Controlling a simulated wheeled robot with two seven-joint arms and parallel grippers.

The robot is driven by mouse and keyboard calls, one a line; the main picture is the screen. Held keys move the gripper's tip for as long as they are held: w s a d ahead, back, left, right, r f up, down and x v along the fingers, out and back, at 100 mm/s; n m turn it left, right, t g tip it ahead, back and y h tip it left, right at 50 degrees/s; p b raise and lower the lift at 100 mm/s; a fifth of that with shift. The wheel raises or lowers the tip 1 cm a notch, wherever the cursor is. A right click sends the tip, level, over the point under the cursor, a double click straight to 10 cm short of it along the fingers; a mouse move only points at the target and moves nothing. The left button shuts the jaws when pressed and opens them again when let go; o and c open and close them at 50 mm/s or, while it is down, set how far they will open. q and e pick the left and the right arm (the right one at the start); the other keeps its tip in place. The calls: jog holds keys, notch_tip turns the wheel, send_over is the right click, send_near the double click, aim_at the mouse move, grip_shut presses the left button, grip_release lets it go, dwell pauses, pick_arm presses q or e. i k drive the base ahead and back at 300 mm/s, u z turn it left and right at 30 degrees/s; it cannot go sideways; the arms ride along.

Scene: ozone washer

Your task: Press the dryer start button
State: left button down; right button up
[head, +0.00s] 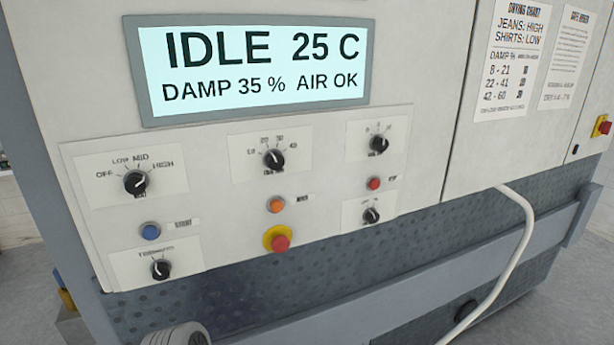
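The dryer's front panel (215,185) fills the head view. A blue round button (150,231) sits at the lower left, with a small label to its right that seems to read START. An orange button (276,204) is at the middle and a small red button (374,183) at the right; their labels are blurred. The display (252,68) reads IDLE, 25 C, DAMP 35 %, AIR OK. The heat knob (136,182), marked OFF, LOW, MID, HIGH, seems to point toward HIGH. Neither gripper is visible, and nothing touches the buttons.
A red emergency-style knob (280,241) on a yellow base is below the orange button. Other black knobs (274,158) sit nearby. A drying chart (511,60) is at upper right. A pale hose (515,255) and a grey rail (440,275) cross below the panel.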

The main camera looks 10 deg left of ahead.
aim_at(151, 233)
jog(key=u, duration=1.4)
